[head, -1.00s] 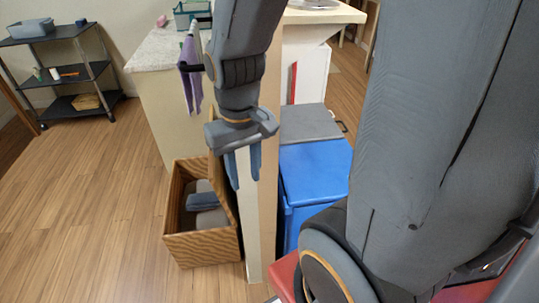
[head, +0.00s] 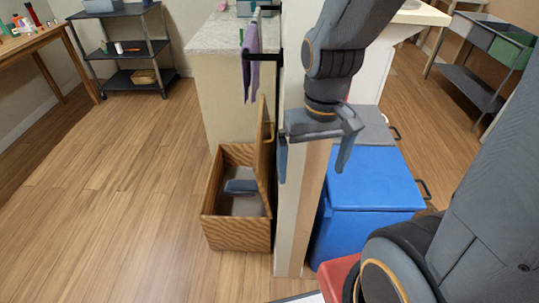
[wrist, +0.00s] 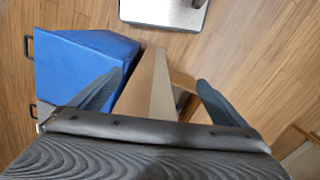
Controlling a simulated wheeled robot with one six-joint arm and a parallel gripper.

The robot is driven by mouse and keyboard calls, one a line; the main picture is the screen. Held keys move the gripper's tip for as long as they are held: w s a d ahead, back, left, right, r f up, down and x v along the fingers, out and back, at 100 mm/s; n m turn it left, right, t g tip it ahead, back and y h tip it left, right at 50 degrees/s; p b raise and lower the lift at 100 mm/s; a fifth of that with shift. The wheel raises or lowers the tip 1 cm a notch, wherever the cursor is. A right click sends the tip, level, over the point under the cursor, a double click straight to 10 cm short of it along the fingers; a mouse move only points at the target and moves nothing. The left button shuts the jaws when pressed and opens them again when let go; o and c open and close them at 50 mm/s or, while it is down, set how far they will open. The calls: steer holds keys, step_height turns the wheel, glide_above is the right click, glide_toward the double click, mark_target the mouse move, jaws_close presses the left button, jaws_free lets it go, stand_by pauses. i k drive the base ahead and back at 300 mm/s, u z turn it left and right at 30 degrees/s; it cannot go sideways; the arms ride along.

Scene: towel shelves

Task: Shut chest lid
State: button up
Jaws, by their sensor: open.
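The chest (head: 237,232) is a striped wooden box on the floor, left of a pale post. Its lid (head: 265,145) stands raised, nearly upright, along the right side by the post. A folded blue-grey cloth (head: 241,187) lies inside the chest. My gripper (head: 314,160) is open and empty, pointing down in front of the post, to the right of the lid. In the wrist view its fingers (wrist: 155,97) are spread on either side of the post. A brown piece beside the right finger may be the chest; I cannot tell.
The pale post (head: 294,225) stands between the chest and a blue bin (head: 374,182). A counter (head: 215,95) with a hanging purple towel (head: 250,65) is behind the chest. A dark shelf cart (head: 128,50) stands at the back left. The floor left of the chest is clear.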

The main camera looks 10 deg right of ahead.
mark_target(264, 164)
steer(key=z, duration=1.95)
steer(key=k, duration=1.15)
steer(key=u, duration=1.4)
steer(key=i, duration=1)
steer(key=u, duration=0.05)
